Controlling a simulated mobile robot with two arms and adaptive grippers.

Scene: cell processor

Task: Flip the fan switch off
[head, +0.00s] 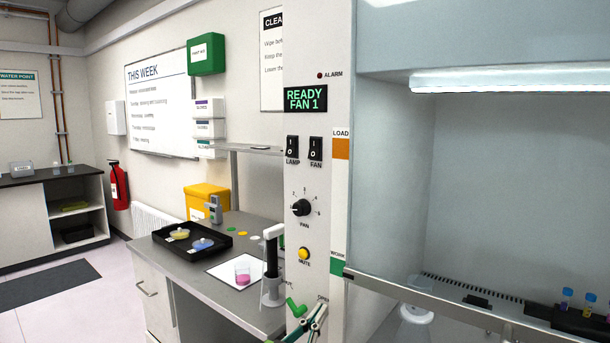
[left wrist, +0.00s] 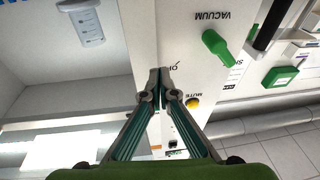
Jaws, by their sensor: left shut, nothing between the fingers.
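The fan switch (head: 315,148) is a black rocker marked I and O on the white control panel (head: 340,210), above the label FAN. The lamp switch (head: 292,147) sits just left of it. The display (head: 305,98) above reads READY FAN 1. I cannot tell which way the rocker is tilted. My left gripper (head: 322,312) is at the bottom of the head view, well below the switch. In the left wrist view its green-sided fingers (left wrist: 155,74) are shut with nothing between them, in front of the panel. My right gripper is not in view.
Below the switches are a black fan knob (head: 301,207), a yellow mute button (head: 304,254) and a green vacuum handle (head: 296,307). The open cabinet with a bottle (head: 415,315) and a vial rack (head: 580,322) lies right. A side bench with a black tray (head: 193,240) stands left.

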